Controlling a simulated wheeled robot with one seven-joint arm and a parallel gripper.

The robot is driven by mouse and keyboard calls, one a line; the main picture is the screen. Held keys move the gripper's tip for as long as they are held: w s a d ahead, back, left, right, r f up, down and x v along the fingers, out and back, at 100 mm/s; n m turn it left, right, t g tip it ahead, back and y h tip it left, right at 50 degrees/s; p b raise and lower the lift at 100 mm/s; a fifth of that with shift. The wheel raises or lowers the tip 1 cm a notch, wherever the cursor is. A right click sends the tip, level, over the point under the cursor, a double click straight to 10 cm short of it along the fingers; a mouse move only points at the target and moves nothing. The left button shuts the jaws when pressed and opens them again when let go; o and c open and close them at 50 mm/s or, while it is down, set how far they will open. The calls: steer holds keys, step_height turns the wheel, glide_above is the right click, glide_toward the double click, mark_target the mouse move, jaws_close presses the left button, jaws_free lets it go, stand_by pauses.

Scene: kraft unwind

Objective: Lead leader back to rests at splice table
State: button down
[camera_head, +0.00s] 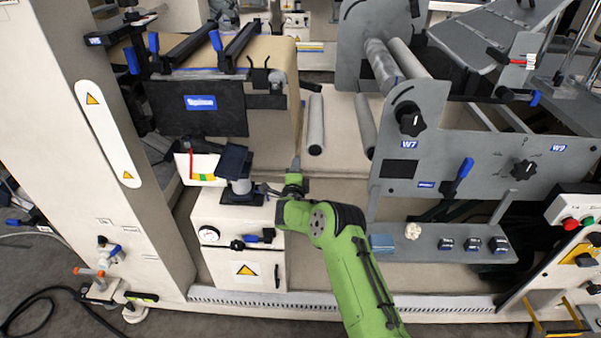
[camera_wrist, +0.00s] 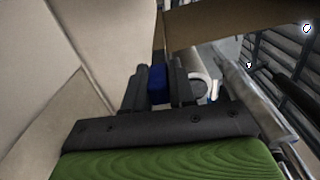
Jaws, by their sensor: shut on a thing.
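My gripper (camera_head: 295,174) is in the middle of the head view, between the dark panel at left and the grey plate at right. In the wrist view my gripper (camera_wrist: 157,88) is shut on a small blue piece (camera_wrist: 157,80), which sits between the dark fingers. A brown sheet edge (camera_wrist: 235,22) passes above it; I cannot tell whether the two are joined. Brown kraft material (camera_head: 270,55) shows behind the dark panel (camera_head: 197,108). A black forked bracket (camera_head: 261,76) stands at the panel's right end. I cannot tell for sure which parts are the rests.
A white cabinet (camera_head: 238,222) with a gauge and a black-topped post stands left of my gripper. Two grey rollers, one left (camera_head: 316,125) and one right (camera_head: 366,125), lie behind it. The grey side plate (camera_head: 425,150) with a knob and a low shelf (camera_head: 445,243) are at right.

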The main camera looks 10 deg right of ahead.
step_height(320, 180, up, 14)
steer(key=p, duration=0.7)
steer(key=shift+r, duration=0.25)
step_height(320, 180, up, 22)
steer(key=p, duration=0.6)
stand_by(0.6)
steer(key=shift+a, duration=0.1)
steer(key=a, duration=0.1)
steer(key=w+a+p, duration=0.1)
steer(key=a, duration=0.1)
steer(key=a+r+p, duration=0.1)
steer(key=a, duration=0.1)
steer(key=shift+w, duration=0.15)
